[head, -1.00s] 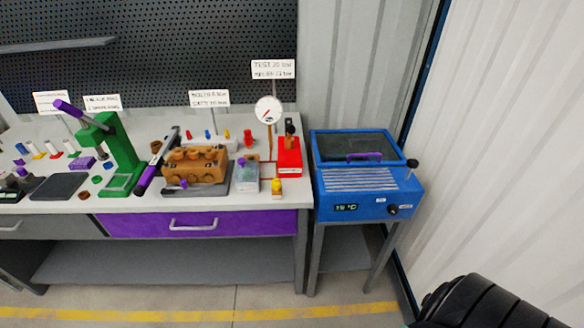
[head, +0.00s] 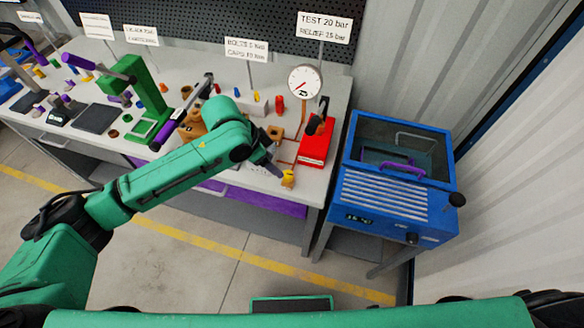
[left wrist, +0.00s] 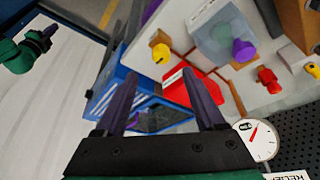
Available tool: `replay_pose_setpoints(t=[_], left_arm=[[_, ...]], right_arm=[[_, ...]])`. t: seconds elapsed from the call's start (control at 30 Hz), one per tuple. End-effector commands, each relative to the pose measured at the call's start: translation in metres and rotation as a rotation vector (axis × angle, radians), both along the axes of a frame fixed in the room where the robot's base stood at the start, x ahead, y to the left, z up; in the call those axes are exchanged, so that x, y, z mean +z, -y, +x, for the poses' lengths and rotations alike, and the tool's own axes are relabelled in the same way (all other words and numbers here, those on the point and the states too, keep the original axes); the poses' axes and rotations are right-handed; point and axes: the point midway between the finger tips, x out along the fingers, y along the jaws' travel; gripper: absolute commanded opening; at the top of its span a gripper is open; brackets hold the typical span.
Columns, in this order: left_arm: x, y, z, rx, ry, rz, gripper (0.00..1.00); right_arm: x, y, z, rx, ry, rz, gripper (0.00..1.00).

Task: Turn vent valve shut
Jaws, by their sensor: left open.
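A small yellow knob-like part (head: 288,178) stands at the front right edge of the bench. It also shows in the left wrist view (left wrist: 160,53), ahead of my fingers. No label marks the vent valve, so I cannot tell for sure whether this is it. A red tester box (head: 314,148) stands behind it, with a dark lever on top. A round white gauge (head: 304,82) rises beside the box. My left gripper (left wrist: 160,75) is open and empty, its two fingers apart. In the head view it is just left of the yellow part, partly hidden by its wrist.
A brown block (head: 190,127) and a green press (head: 150,92) stand farther left on the bench. The wall (head: 520,190) bounds the right side.

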Motion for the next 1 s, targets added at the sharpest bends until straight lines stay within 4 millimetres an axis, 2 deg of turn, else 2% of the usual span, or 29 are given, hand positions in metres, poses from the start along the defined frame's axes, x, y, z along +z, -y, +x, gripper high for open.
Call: replay_pose_setpoints(t=[0.1,0.17,0.3,0.4,0.53,0.73,0.87,0.9,0.93,1.0], left_arm=[[-0.027,0.012,0.005,0.0,-0.003,-0.001,0.71],[-0.043,0.018,0.008,0.0,-0.002,-0.001,0.71],[-0.074,0.03,0.015,-0.001,0.001,-0.001,0.71],[-0.089,0.035,0.018,0.0,0.002,-0.001,0.71],[-0.096,0.037,0.019,-0.001,0.004,-0.001,0.71],[-0.097,0.037,0.019,-0.001,0.004,-0.001,0.71],[-0.097,0.037,0.02,0.0,0.004,-0.003,0.21],[-0.096,0.037,0.019,0.0,0.004,-0.003,0.06],[-0.096,0.037,0.02,0.0,0.004,-0.003,0.0],[-0.096,0.038,0.019,0.0,0.004,-0.003,0.0]], right_arm=[[0.007,-0.011,-0.011,0.001,-0.017,0.015,0.0],[0.009,-0.011,-0.013,0.001,-0.02,0.015,0.0],[0.013,-0.004,-0.007,0.002,-0.012,0.004,0.0],[0.015,0.004,0.0,0.0,-0.001,-0.005,0.0],[0.016,0.009,0.002,-0.001,0.004,-0.011,0.0],[0.015,0.007,0.0,-0.001,0.0,-0.009,0.0],[0.014,0.003,-0.001,-0.002,-0.001,-0.003,0.0],[0.014,0.001,-0.001,-0.002,-0.002,-0.002,0.0],[0.014,0.001,-0.001,-0.003,-0.002,-0.001,0.0],[0.014,-0.002,-0.001,-0.003,-0.001,0.002,0.0]])
